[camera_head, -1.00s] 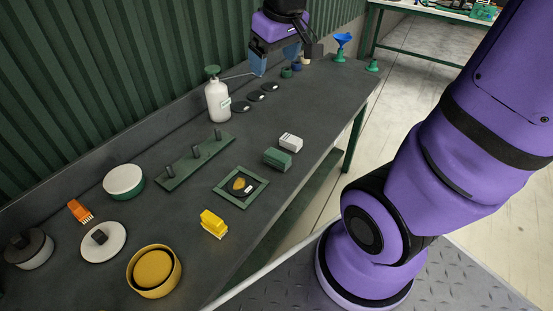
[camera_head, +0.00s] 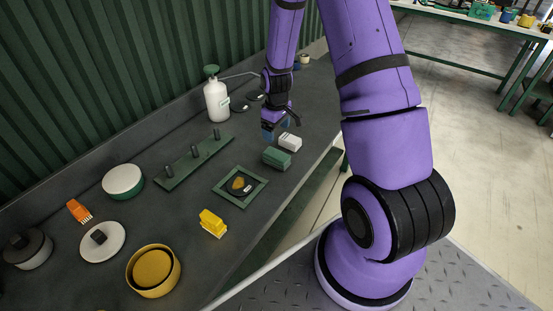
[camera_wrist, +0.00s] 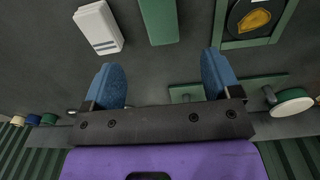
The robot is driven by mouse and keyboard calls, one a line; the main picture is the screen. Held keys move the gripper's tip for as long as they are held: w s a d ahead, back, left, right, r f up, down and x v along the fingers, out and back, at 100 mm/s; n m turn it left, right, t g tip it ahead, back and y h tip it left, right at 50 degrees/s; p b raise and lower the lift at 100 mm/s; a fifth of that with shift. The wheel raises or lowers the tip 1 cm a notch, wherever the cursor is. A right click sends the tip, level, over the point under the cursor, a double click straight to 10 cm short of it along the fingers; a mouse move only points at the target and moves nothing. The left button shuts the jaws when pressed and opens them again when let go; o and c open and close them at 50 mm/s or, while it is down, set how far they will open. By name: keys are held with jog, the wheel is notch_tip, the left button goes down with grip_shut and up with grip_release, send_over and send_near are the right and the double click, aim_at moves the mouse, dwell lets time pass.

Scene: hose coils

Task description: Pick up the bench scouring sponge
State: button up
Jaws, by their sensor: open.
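A green block (camera_head: 277,158), which looks like the scouring sponge though I cannot be sure, lies flat on the dark bench (camera_head: 195,262). A white block (camera_head: 290,142) with a grey stripe lies just behind it. My gripper (camera_head: 278,131) is open and empty, with blue fingers, just beyond and left of the white block. In the wrist view, my gripper's two fingers (camera_wrist: 162,72) stand wide apart. The green block (camera_wrist: 159,20) shows ahead of the gap between them, and the white block (camera_wrist: 99,27) is to its left. Both blocks are partly cut off or near the top edge there.
A green-framed mat (camera_head: 219,190) with an amber piece lies nearer, beside a yellow object (camera_head: 213,224). A green pegged rail (camera_head: 172,178) and a white bottle (camera_head: 216,101) stand on the wall side. The bench's right edge is close to the blocks.

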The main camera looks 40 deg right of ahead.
aim_at(276, 154)
jog(key=f, duration=0.7)
jog(key=shift+s+d, duration=0.1)
jog(key=shift+d, duration=0.15)
jog(key=shift+a+f, duration=0.15)
jog(key=shift+f, duration=1.5)
jog(key=shift+a+f, duration=0.1)
jog(key=shift+f, duration=1.55)
jog(key=shift+c, duration=0.2)
jog(key=c, duration=1)
